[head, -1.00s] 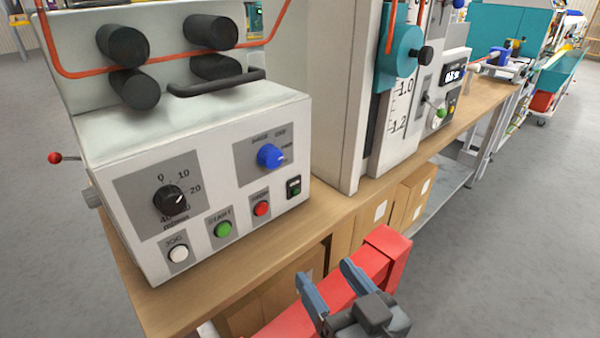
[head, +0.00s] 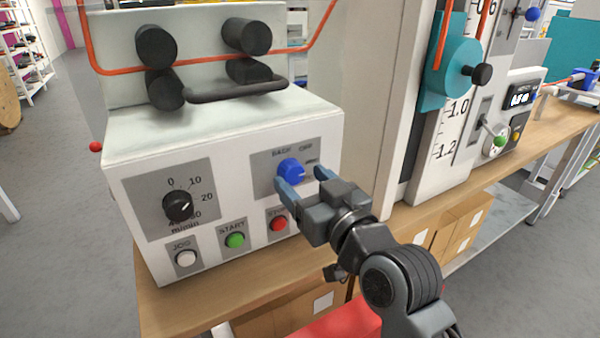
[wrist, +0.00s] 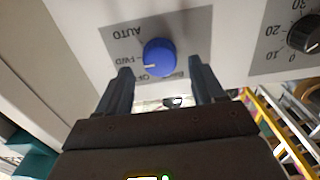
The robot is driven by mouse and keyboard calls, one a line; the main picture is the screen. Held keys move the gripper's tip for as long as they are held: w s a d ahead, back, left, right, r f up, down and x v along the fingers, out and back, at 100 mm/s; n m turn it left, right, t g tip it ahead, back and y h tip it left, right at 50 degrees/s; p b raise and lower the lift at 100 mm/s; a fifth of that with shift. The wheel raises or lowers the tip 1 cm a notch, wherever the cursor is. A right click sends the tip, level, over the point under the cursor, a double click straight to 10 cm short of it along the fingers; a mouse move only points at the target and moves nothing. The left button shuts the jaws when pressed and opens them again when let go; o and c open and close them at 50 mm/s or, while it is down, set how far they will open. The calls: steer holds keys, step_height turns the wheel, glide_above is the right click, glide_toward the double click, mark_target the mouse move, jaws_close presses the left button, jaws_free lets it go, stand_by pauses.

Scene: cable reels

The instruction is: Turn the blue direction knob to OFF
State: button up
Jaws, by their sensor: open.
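The blue direction knob (head: 291,172) sits on a grey plate at the upper right of the white control panel's front. In the wrist view the knob (wrist: 160,57) shows upside down, with AUTO, FWD and partly hidden labels around it. Its white mark points toward FWD. My gripper (head: 303,181) is open in front of the knob, one finger toward its lower left and one to its right. In the wrist view the gripper's fingertips (wrist: 160,68) flank the knob, with gaps visible. I cannot tell whether they reach around it in depth.
A black speed dial (head: 178,206) is left on the panel. Below are the white JOG (head: 186,259), green START (head: 235,240) and red stop (head: 278,223) buttons, the last close to my gripper. A tall white column (head: 395,110) stands to the right.

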steer(key=shift+x, duration=1.05)
steer(key=c, duration=1.1)
